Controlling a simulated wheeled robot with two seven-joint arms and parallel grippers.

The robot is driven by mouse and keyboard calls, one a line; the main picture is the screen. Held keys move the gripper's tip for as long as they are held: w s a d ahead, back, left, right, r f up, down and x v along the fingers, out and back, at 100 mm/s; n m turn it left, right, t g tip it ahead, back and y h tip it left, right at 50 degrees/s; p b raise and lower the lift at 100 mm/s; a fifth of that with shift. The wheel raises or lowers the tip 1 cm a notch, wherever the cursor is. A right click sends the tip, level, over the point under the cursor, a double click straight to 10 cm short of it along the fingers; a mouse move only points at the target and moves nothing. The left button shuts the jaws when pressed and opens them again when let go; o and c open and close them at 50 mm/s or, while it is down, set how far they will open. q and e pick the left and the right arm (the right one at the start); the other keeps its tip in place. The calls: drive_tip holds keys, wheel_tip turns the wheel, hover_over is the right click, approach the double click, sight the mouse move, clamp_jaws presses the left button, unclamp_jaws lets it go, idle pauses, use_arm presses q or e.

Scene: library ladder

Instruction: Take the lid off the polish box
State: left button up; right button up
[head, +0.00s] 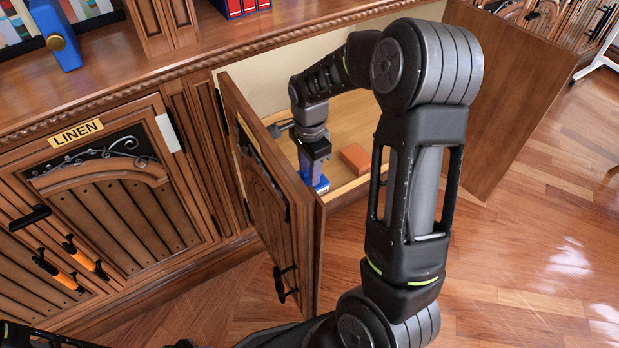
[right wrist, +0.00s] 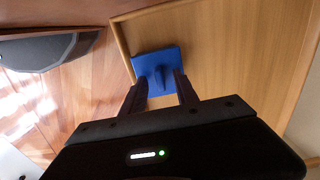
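The polish box shows as a blue box (head: 320,184) low in the open cabinet, partly hidden by the cabinet door and my gripper. In the right wrist view its square blue top (right wrist: 148,62) has an upright blue grip (right wrist: 160,77) in the middle. My right gripper (head: 317,163) points down over the box. In the right wrist view its fingers (right wrist: 160,88) stand on either side of the grip, with a gap visible on both sides. Whether the lid is separate from the box is not clear. My left gripper is not in view.
The open cabinet door (head: 270,190) stands just left of the box, and another open door panel (head: 515,95) stands to the right. An orange-brown block (head: 356,158) lies on the wooden shelf (head: 350,113) beside the box. The LINEN cabinet (head: 120,205) is shut.

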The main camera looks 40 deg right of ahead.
clamp_jaws()
idle(0.3)
idle(0.3)
wheel_tip(320, 180, up, 10)
drive_tip(key=p, duration=0.3)
idle(0.9)
